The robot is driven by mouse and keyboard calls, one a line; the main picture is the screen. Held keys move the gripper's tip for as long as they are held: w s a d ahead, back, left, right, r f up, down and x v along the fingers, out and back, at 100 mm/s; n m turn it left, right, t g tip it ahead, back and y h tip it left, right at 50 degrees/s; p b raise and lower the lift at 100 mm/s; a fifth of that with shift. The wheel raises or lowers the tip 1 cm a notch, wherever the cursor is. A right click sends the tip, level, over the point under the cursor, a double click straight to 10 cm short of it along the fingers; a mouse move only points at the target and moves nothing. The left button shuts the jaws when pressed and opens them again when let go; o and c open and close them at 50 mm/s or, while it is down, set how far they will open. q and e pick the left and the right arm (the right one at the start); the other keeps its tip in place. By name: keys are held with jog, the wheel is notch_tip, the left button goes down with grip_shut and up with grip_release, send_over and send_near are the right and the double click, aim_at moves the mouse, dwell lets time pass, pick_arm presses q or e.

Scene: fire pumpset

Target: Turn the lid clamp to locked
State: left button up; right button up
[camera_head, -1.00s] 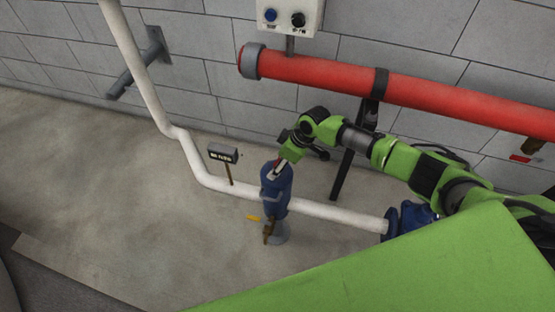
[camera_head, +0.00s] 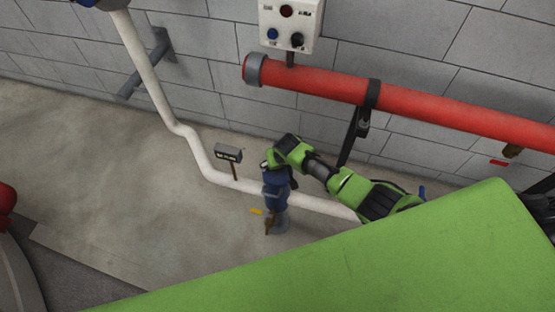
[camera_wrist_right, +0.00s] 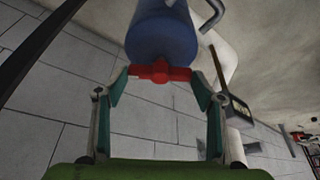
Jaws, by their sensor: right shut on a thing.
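The lid clamp, a small red crossbar (camera_wrist_right: 160,71), sits at the end of the blue strainer body (camera_wrist_right: 162,35) in the right wrist view. My right gripper (camera_wrist_right: 158,84) has its two fingers at either end of the red bar, shut on it. In the head view the blue body (camera_head: 276,192) stands upright on the white pipe, and my right gripper (camera_head: 272,165) is at its top. The clamp is hidden there by my gripper and wrist. My left gripper is not in view.
The white pipe (camera_head: 221,176) runs along the floor by the wall. A small sign (camera_head: 228,153) stands left of the blue body, and a yellow-handled valve (camera_head: 257,211) is low on it. A thick red pipe (camera_head: 320,79) and a control box (camera_head: 290,25) are behind.

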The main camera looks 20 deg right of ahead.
jog(key=m, duration=0.1)
jog(key=m+h, duration=0.1)
jog(key=m, duration=0.1)
jog(key=shift+s+a+f, duration=0.15)
jog(key=shift+a+f, duration=0.05)
jog(key=shift+a, duration=0.1)
jog(key=shift+m+g+h+b, duration=0.5)
jog(key=shift+m+h+b, duration=0.1)
jog(key=shift+m, duration=1.1)
jog(key=o, duration=1.1)
jog(key=shift+r, duration=0.15)
jog(key=shift+r, duration=0.15)
